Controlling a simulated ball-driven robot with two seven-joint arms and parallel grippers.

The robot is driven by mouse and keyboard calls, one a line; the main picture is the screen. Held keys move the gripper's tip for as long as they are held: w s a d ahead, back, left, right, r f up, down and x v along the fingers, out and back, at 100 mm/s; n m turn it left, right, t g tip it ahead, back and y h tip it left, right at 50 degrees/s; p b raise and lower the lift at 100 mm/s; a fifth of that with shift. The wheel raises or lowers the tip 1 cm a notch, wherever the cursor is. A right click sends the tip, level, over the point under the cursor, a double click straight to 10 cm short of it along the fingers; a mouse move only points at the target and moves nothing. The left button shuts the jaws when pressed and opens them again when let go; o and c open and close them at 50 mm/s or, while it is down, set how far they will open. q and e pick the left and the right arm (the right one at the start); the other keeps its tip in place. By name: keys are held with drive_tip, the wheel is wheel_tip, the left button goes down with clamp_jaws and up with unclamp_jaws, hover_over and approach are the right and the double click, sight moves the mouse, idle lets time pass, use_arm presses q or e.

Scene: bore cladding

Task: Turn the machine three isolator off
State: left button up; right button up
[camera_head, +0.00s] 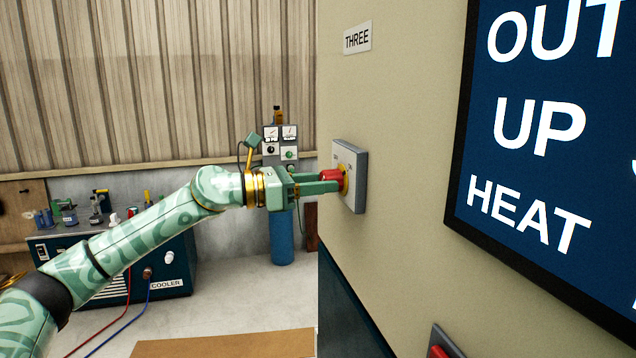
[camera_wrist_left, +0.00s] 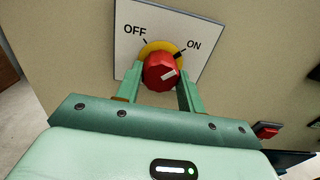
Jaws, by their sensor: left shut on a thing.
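The isolator is a grey-white box (camera_head: 349,176) on the beige panel, below the sign reading THREE (camera_head: 357,38). Its red knob (camera_head: 331,175) sits on a yellow collar. In the left wrist view the box's face plate (camera_wrist_left: 190,28) reads OFF at left and ON at right. There the red knob (camera_wrist_left: 158,68) has a white mark slanting up to the right, and a black mark on the collar lies towards ON. My left gripper (camera_head: 334,182) is shut on the knob, with one finger on each side of it. My right gripper is not in view.
A dark blue board with white lettering (camera_head: 540,120) is at right. Another red control (camera_head: 440,351) is low on the panel; a red control also shows in the left wrist view (camera_wrist_left: 267,131).

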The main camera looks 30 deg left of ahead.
use_arm(q)
drive_tip(key=n+p, duration=0.3)
drive_tip(key=n, duration=0.2)
drive_tip(key=n+p, duration=0.8)
drive_tip(key=n, duration=0.1)
drive_tip(key=shift+r+n, duration=0.3)
drive_tip(key=shift+f+n+p, duration=0.15)
drive_tip(key=shift+n+p, duration=1.45)
drive_tip(key=shift+n, duration=0.1)
drive_tip(key=o, duration=1)
drive_tip(key=shift+a+f, duration=0.1)
drive_tip(key=shift+c, duration=0.2)
